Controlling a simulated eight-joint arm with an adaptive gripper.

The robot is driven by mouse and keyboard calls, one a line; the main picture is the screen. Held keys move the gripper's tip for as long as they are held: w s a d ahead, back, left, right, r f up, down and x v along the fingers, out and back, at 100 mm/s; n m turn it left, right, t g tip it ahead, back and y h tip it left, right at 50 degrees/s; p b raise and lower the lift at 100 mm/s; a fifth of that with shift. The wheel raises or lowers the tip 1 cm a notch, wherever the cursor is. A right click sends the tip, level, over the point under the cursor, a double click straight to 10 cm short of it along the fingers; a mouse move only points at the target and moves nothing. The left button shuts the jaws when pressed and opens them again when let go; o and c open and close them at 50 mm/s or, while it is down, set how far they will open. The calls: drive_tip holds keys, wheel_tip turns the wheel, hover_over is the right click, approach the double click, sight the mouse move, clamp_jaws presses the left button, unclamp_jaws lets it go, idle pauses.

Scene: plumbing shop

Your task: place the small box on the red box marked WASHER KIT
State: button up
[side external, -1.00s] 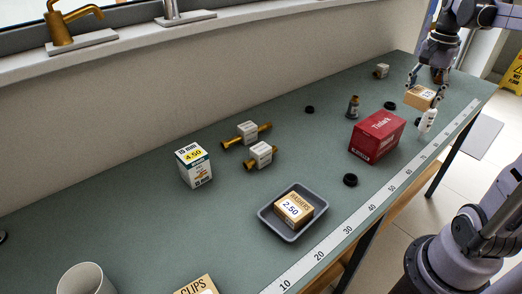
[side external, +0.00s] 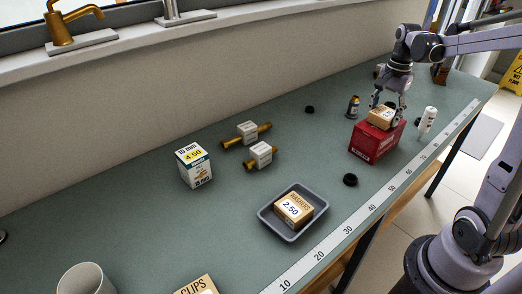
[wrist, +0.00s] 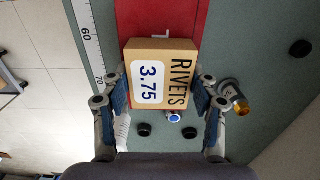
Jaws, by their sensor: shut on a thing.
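The small tan box, marked RIVETS 3.75 in the wrist view (wrist: 150,72), is between the two fingers of my gripper (wrist: 163,92). My gripper (side external: 385,113) is shut on it from both sides. In the side external view, the small box (side external: 380,118) is right over the top of the red box (side external: 374,144). I cannot tell whether its underside touches the red lid. The red box also shows beyond the small box in the wrist view (wrist: 160,18). Its top lettering is mostly hidden by the small box.
A black ring (side external: 350,180) lies in front. A grey tray (side external: 265,216) holds another tan box. A ruler strip (side external: 330,243) runs along the table's front edge.

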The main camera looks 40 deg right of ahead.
sight(385, 112)
drive_tip(key=shift+f, duration=0.15)
drive_tip(key=o, duration=1.2)
wheel_tip(385, 112, up, 12)
drive_tip(key=s+a+f+n+t, duration=0.1)
drive_tip(key=a+f+n+t, duration=0.1)
drive_tip(key=a+n, duration=0.4)
drive_tip(key=s+a+f+n+t, duration=0.1)
drive_tip(key=a+f+n, duration=0.3)
drive_tip(key=a, duration=0.7)
drive_tip(key=s+a+f+n+t, duration=0.1)
drive_tip(key=a+f+n+t, duration=0.3)
drive_tip(key=a+n, duration=0.4)
drive_tip(key=shift+s+a, duration=0.35)
drive_tip(key=shift+a, duration=0.2)
